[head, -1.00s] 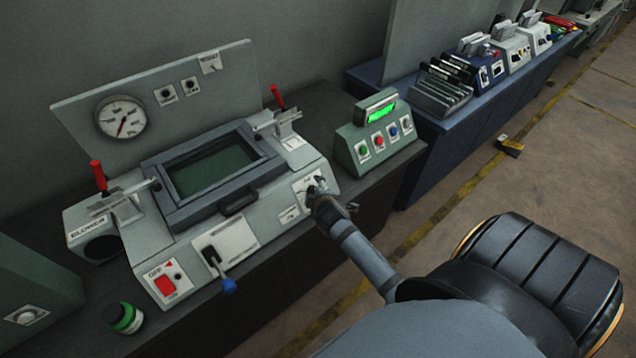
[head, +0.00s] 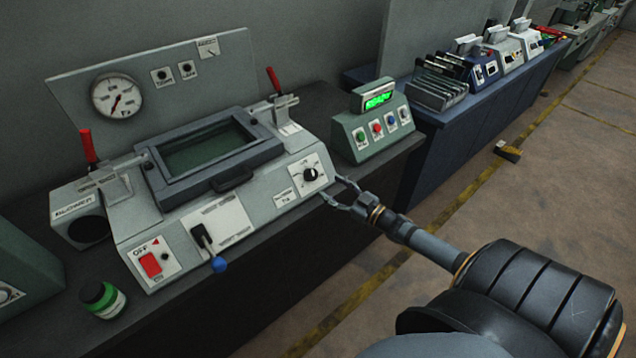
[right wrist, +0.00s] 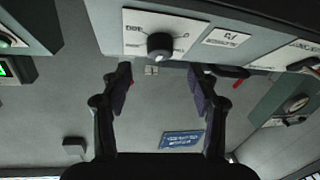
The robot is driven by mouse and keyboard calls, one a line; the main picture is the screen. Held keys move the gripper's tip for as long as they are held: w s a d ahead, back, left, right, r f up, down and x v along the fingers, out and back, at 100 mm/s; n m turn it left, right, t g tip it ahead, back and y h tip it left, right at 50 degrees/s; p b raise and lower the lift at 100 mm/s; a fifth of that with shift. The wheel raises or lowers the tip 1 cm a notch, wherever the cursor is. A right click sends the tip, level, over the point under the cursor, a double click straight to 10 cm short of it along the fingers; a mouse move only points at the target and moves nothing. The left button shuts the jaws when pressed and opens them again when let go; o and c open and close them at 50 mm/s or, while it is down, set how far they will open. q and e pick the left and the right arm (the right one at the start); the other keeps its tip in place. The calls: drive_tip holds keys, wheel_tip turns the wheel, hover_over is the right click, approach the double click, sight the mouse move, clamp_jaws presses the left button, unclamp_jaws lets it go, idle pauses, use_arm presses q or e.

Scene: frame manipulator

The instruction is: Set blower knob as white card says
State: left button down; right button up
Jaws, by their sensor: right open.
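The blower knob (head: 310,174) is a round black dial on a white plate at the right of the machine's sloped front. In the right wrist view the knob (right wrist: 160,46) shows with a marked scale around it. A small white card (head: 284,197) with short dark text is left of and below the knob; it also shows in the wrist view (right wrist: 228,37), its text too small to read surely. My right gripper (head: 336,190) is open and empty, just right of the knob and apart from it. In the wrist view the knob lies beyond the gap between the fingertips (right wrist: 160,76). My left gripper is out of view.
The machine has a red switch (head: 151,264), a blue-tipped lever (head: 218,264), a framed window (head: 210,150) and a gauge (head: 117,96). A green button box (head: 372,128) stands to the right. A green jar (head: 102,299) stands at front left.

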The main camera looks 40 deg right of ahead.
sight(316, 177)
drive_tip(key=x, duration=0.6)
drive_tip(key=shift+w, duration=0.35)
drive_tip(key=shift+a, duration=0.1)
drive_tip(key=shift+c, duration=0.3)
drive_tip(key=c, duration=1.1)
drive_tip(key=shift+n+g+y+b, duration=0.35)
drive_tip(key=shift+n+y, duration=0.35)
drive_tip(key=shift+n, duration=0.4)
drive_tip(key=o, duration=1.2)
drive_tip(key=shift+c, duration=0.2)
